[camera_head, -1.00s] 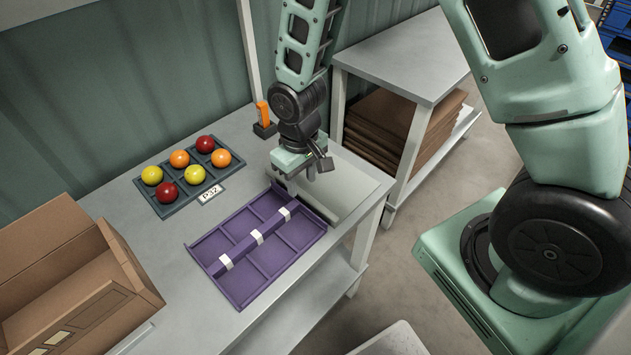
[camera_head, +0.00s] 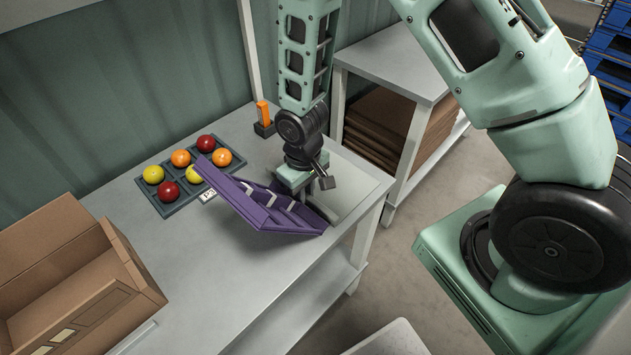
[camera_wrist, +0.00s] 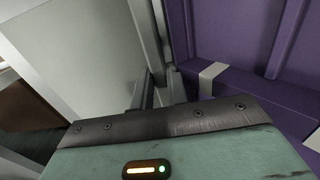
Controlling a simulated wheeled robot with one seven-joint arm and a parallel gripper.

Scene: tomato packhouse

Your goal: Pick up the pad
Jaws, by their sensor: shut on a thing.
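The purple pad (camera_head: 262,208) is a shallow compartmented tray with pale bands across its middle bar. In the head view it is tilted up off the table, its left end raised near the tomatoes. My gripper (camera_head: 303,190) is shut on its right-hand edge. In the wrist view the pad (camera_wrist: 225,35) fills the right side, with a white band (camera_wrist: 210,78) on it, and my gripper (camera_wrist: 160,90) has its fingers at the pad's edge. The fingertips are partly hidden in the head view.
A grey holder (camera_head: 172,207) with red, orange and yellow tomatoes and a label lies left of the pad. An open cardboard box (camera_head: 75,280) stands at the front left. An orange-handled tool (camera_head: 263,114) stands behind. The table's front middle (camera_head: 215,285) is clear.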

